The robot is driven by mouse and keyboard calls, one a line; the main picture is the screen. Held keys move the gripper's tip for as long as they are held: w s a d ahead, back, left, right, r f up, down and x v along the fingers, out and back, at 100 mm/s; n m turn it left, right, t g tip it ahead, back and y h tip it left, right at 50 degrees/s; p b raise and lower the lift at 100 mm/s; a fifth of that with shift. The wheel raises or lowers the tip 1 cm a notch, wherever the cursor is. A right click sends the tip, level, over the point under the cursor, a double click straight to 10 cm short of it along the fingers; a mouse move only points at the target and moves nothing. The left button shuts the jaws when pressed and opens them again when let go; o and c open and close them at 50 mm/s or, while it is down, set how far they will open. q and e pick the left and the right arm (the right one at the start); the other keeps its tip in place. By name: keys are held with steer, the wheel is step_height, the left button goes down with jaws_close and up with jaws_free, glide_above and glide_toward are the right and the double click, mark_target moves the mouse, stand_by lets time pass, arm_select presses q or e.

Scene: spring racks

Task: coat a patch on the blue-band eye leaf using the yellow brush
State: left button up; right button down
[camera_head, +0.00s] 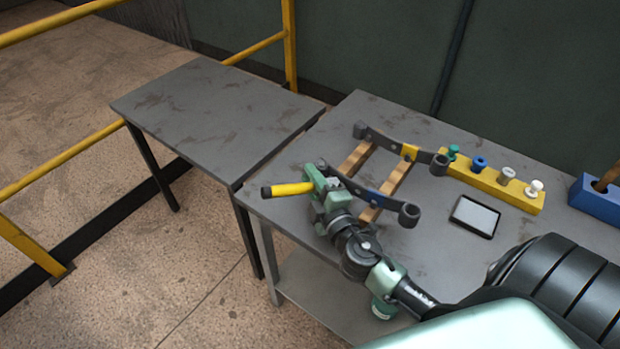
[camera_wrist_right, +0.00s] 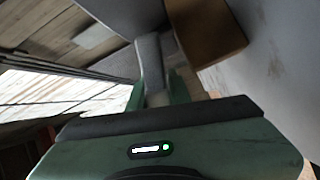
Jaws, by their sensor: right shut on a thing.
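The blue-band eye leaf (camera_head: 392,204) is a dark curved bar with a blue band (camera_head: 376,197) and a rolled eye (camera_head: 409,215) at its right end. It lies across two wooden strips (camera_head: 398,180) on the right table; its left part is partly hidden by my gripper. My right gripper (camera_head: 322,186) is shut on the yellow brush (camera_head: 292,188), above the left part of the leaf. My left gripper is not in view.
A yellow-band leaf (camera_head: 385,143) lies behind on the same strips. A yellow block (camera_head: 482,184) with several coloured pegs, a dark-framed pad (camera_head: 475,216) and a blue holder (camera_head: 597,201) stand to the right. The left table (camera_head: 215,112) is bare.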

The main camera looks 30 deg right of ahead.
steer(key=shift+s+d+f, duration=0.1)
steer(key=shift+s+d, duration=0.05)
steer(key=shift+s, duration=0.25)
steer(key=shift+s+d+b, duration=0.25)
steer(key=shift+s+b, duration=0.1)
steer(key=shift+s, duration=0.35)
steer(key=shift+s+d+b, duration=0.25)
steer(key=shift+s+b, duration=0.05)
steer(key=shift+s, duration=0.35)
steer(key=shift+s+d+b, duration=0.2)
steer(key=shift+s+b, duration=0.05)
steer(key=shift+s, duration=0.3)
steer(key=shift+s+d+b, duration=0.2)
steer(key=shift+s+b, duration=0.05)
steer(key=shift+s, duration=0.3)
steer(key=shift+s+d, duration=0.3)
steer(key=shift+s, duration=0.4)
steer(key=shift+w+r, duration=0.1)
steer(key=shift+r, duration=0.1)
